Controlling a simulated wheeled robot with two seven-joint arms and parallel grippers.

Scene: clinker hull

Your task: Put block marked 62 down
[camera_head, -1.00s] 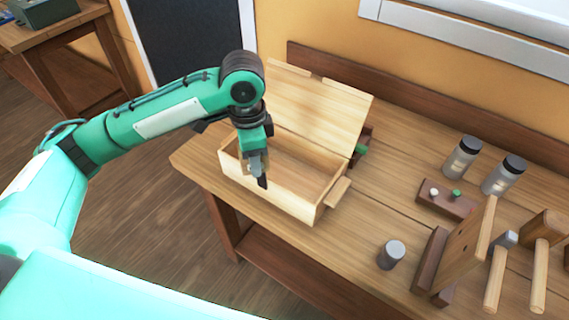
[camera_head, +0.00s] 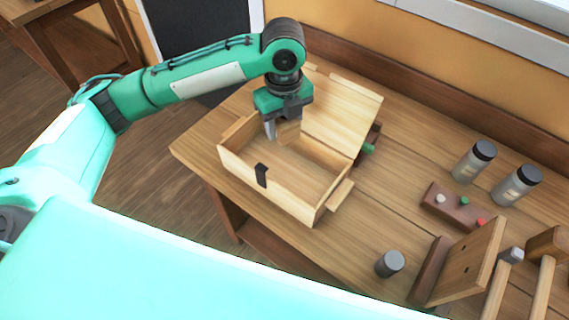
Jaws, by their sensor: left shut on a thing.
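My left gripper (camera_head: 272,130) is over the back left part of an open wooden box (camera_head: 268,190), pointing down. No number can be read on the block. I cannot tell whether the block touches the box floor or the back wall. My right gripper is not in view.
The box lid (camera_head: 340,115) stands open at the back. A grey cylinder (camera_head: 390,263), two dark-capped jars (camera_head: 474,161), a dark strip with coloured knobs (camera_head: 455,207), an upright wooden board (camera_head: 466,262) and mallets stand to the right on the workbench (camera_head: 385,200).

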